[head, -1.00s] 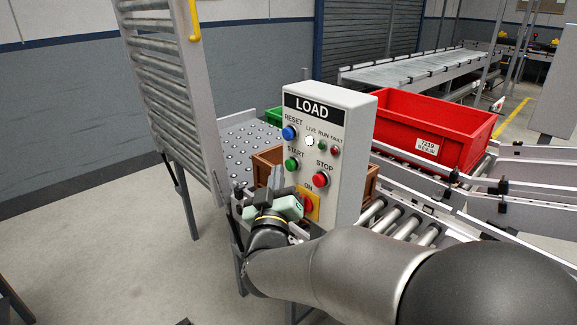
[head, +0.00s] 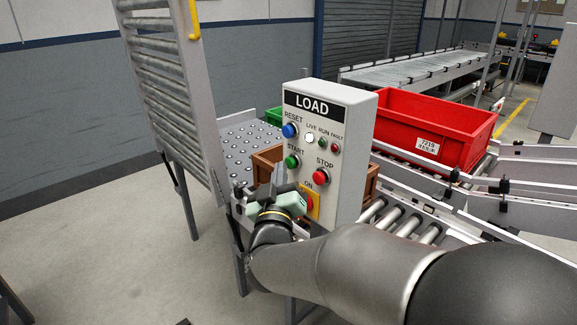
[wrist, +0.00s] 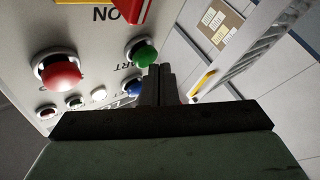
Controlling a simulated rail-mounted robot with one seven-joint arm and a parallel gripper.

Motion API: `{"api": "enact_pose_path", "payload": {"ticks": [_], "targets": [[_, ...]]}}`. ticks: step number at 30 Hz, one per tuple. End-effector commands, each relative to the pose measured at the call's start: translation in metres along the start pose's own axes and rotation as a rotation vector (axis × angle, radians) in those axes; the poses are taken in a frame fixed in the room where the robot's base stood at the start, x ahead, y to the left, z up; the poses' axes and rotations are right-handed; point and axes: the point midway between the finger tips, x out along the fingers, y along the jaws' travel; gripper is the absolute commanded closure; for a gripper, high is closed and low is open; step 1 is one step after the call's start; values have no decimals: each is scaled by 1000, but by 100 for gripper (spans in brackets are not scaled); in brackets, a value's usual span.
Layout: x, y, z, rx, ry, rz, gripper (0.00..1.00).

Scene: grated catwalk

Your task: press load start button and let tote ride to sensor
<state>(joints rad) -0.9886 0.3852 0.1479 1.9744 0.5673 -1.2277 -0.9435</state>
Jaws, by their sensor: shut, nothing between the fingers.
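The white LOAD panel (head: 327,150) carries a green START button (head: 292,162), a blue RESET button, a red STOP button (head: 321,178) and a red ON switch. My gripper (head: 277,176) is shut and empty, just left of and below START. In the wrist view my closed fingertips (wrist: 159,72) lie beside the green button (wrist: 141,53); I cannot tell whether they touch it. A red tote (head: 430,125) with a white label stands on the conveyor behind the panel. A brown tote (head: 266,163) is mostly hidden behind the panel. No sensor can be made out clearly.
The white LIVE lamp (head: 309,138) looks lit. A ball-transfer table (head: 240,150) and an upright roller gate (head: 165,85) stand left of the panel. Rollers (head: 405,224) and metal side rails run to the right. The floor at left is open.

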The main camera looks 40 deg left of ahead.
Motion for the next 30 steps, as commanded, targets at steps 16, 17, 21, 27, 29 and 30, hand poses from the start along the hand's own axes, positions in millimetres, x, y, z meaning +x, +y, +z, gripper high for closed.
{"api": "enact_pose_path", "payload": {"ticks": [16,17,21,27,29,30], "targets": [[2,2,1,1,0,1,100],[3,2,2,1,0,1,100],[4,3,2,1,-1,1,100],[6,4,4,1,-1,1,100],[6,5,4,1,-1,2,100],[7,5,4,1,-1,2,100]]}}
